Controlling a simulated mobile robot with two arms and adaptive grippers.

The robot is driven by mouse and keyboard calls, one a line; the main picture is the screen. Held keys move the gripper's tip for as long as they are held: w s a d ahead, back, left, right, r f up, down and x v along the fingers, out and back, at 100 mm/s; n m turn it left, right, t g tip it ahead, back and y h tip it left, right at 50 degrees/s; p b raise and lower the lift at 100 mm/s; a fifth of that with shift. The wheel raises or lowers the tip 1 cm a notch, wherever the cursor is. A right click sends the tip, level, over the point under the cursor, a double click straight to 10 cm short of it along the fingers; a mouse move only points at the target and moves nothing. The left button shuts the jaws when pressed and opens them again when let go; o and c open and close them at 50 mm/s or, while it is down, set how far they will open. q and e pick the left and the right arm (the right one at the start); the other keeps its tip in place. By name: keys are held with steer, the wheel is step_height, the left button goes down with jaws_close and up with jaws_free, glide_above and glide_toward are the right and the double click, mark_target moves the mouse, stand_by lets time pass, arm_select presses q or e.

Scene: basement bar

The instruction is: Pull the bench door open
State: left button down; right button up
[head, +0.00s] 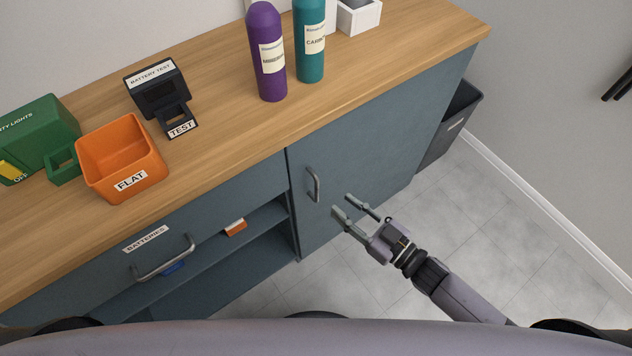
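The bench door (364,158) is a blue-grey panel on the right part of the bench front, and it looks shut. Its vertical metal handle (314,185) sits near the door's left edge. My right gripper (348,204) is open and empty, with its two fingers apart, just to the right of and below the handle. It looks apart from the handle in the picture; the exact depth gap is hard to tell. My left gripper is not in view.
The wooden bench top (215,141) carries an orange bin (122,150), a black battery tester (158,90), a green box (38,130), purple (266,50) and teal (309,40) bottles. A drawer handle (163,262) juts out left. A dark bin (450,125) stands right of the bench. Floor is clear.

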steer(key=x, duration=0.9)
steer(key=shift+w+a, duration=0.2)
steer(key=shift+a, duration=0.1)
steer(key=shift+c, duration=0.2)
jaws_close()
